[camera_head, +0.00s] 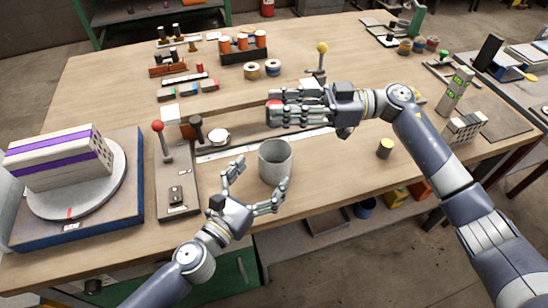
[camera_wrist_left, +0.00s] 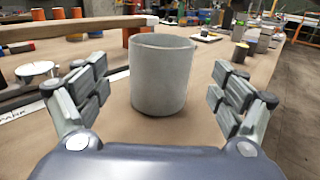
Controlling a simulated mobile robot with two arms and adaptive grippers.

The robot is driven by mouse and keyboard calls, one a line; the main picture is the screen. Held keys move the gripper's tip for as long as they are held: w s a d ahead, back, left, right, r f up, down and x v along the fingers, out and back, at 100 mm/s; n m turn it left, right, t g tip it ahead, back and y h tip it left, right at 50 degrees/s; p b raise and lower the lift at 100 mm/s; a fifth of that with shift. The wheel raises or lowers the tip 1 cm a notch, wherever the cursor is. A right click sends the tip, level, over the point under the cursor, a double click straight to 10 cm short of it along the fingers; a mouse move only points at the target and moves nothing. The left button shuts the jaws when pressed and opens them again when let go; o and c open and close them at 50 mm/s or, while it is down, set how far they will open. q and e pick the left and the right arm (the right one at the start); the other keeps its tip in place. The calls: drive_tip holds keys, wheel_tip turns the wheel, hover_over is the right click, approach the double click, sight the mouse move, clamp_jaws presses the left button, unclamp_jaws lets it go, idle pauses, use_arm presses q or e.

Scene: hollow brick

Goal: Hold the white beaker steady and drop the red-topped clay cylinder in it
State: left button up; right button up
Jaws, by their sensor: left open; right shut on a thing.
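The white beaker (camera_head: 276,163) stands upright on the table near its front edge. In the left wrist view the beaker (camera_wrist_left: 160,78) is between the spread fingers of my left gripper (camera_head: 260,178), with gaps on both sides. My left gripper is open and low at the beaker's front left. My right gripper (camera_head: 277,108) is shut behind and above the beaker, its fingers pointing left. The red-topped clay cylinder (camera_head: 273,103) is in its fingers. Only a bit of red shows at the fingertips; the fingers hide most of the body.
A lever board with a red knob (camera_head: 157,126) and a turntable with a striped block (camera_head: 65,160) lie to the left. A small yellow-topped cylinder (camera_head: 385,148) stands to the right. A rack of orange-topped cylinders (camera_head: 243,55) is behind.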

sight(283, 148)
use_arm(q)
drive_tip(key=x, duration=0.6)
drive_tip(key=shift+w+d, duration=0.15)
drive_tip(key=shift+w, duration=0.05)
drive_tip(key=shift+c, duration=0.5)
drive_tip(key=c, duration=1.3)
